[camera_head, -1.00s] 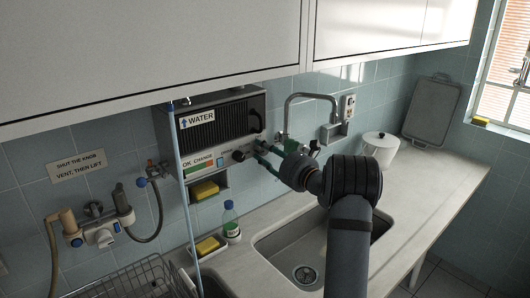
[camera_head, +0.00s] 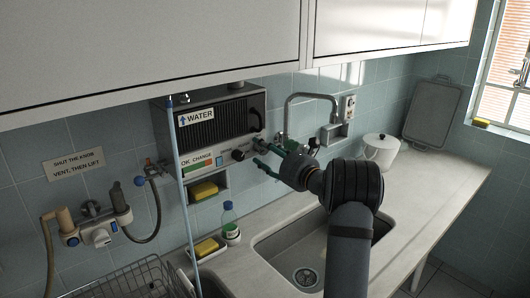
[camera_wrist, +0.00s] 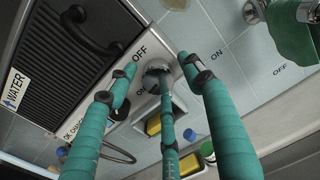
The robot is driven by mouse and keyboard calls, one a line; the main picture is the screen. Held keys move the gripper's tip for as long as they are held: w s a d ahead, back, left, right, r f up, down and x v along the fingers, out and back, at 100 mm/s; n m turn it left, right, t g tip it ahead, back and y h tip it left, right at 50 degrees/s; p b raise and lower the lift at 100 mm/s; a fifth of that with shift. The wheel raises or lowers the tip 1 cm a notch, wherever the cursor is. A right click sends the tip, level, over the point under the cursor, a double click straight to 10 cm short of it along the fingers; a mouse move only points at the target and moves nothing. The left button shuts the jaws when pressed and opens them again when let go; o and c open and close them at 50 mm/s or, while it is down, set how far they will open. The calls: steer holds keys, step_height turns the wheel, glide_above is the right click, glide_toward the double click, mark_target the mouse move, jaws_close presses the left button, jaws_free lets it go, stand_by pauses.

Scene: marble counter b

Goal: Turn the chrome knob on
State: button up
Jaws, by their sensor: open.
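The chrome knob (camera_head: 238,155) sits at the right end of the lower front strip of the dark water heater. In the wrist view the knob (camera_wrist: 155,78) is grey metal, with OFF and ON printed beside it. My gripper (camera_head: 257,153) has green fingers with dark joints and is open, just right of the knob in the head view. In the wrist view the spread fingers of my gripper (camera_wrist: 160,82) reach toward the knob, with it showing between their tips. I cannot tell whether any finger touches it.
The water heater (camera_head: 220,117) hangs on the tiled wall, with a yellow sponge (camera_head: 204,190) below it. A chrome faucet (camera_head: 286,112) stands to the right above the sink (camera_head: 290,248). A bottle (camera_head: 230,222) stands on the counter. White cupboards (camera_head: 150,45) hang overhead.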

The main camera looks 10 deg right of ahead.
steer(key=v, duration=1.2)
steer(key=shift+w+a, duration=0.1)
steer(key=x, duration=1.1)
steer(key=shift+w+a, duration=0.25)
steer(key=shift+w, duration=0.1)
steer(key=shift+w+r+m+p, duration=0.1)
steer(key=shift+r+m+p, duration=0.2)
steer(key=shift+p, duration=0.3)
steer(key=shift+f+m+p, duration=0.1)
steer(key=shift+m+p, duration=0.3)
steer(key=shift+p, duration=0.1)
steer(key=shift+f, duration=0.15)
